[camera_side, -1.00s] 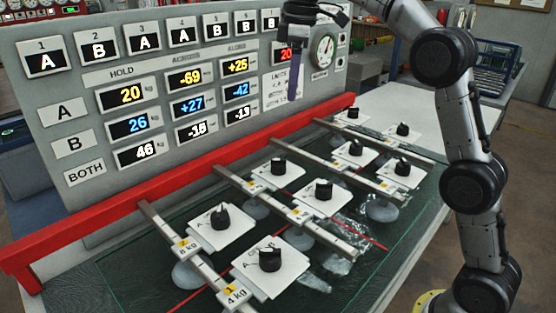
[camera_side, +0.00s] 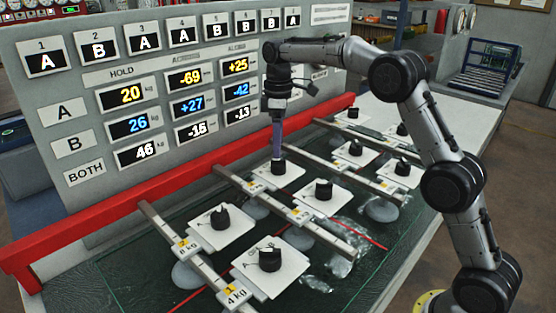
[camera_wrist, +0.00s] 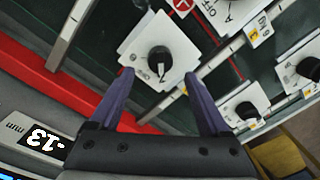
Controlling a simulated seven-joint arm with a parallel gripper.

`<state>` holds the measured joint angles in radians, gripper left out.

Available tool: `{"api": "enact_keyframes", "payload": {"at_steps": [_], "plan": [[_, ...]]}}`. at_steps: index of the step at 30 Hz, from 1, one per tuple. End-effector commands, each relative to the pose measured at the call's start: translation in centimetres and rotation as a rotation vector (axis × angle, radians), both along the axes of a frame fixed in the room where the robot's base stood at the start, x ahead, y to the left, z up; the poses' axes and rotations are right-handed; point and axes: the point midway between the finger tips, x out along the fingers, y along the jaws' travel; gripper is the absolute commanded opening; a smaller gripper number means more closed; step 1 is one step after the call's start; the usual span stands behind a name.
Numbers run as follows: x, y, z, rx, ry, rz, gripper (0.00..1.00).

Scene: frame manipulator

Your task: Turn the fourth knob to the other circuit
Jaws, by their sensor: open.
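The knob under my gripper, which appears to be the fourth, is black and round (camera_side: 278,168). It sits on a white square plate beside the red beam in the side view. In the wrist view the knob (camera_wrist: 160,60) has a white pointer line and lies between and just beyond the two purple fingertips. My gripper (camera_side: 278,158) points down over it, open, with a gap on both sides of the knob (camera_wrist: 158,76). Whether the fingertips reach down beside the knob is unclear. The panel's number 4 tile (camera_side: 184,36) reads A.
Neighbouring knobs on white plates stand close by: one in front (camera_side: 323,190), one at front left (camera_side: 220,217) and one behind (camera_side: 355,148). Metal rails (camera_side: 262,196) run between them. The red beam (camera_side: 180,172) and display panel (camera_side: 60,190) stand behind.

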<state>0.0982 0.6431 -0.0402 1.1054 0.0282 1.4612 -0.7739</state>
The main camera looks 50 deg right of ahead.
Motion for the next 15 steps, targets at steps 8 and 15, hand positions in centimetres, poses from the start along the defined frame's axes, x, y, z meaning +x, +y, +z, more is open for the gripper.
{"api": "enact_keyframes", "payload": {"at_steps": [8, 15], "plan": [[-0.1, 0.2, -4.3, 0.0, 0.003, 0.001, 0.8], [-0.1, 0.2, -5.5, 0.001, -0.001, 0.001, 0.8]]}}
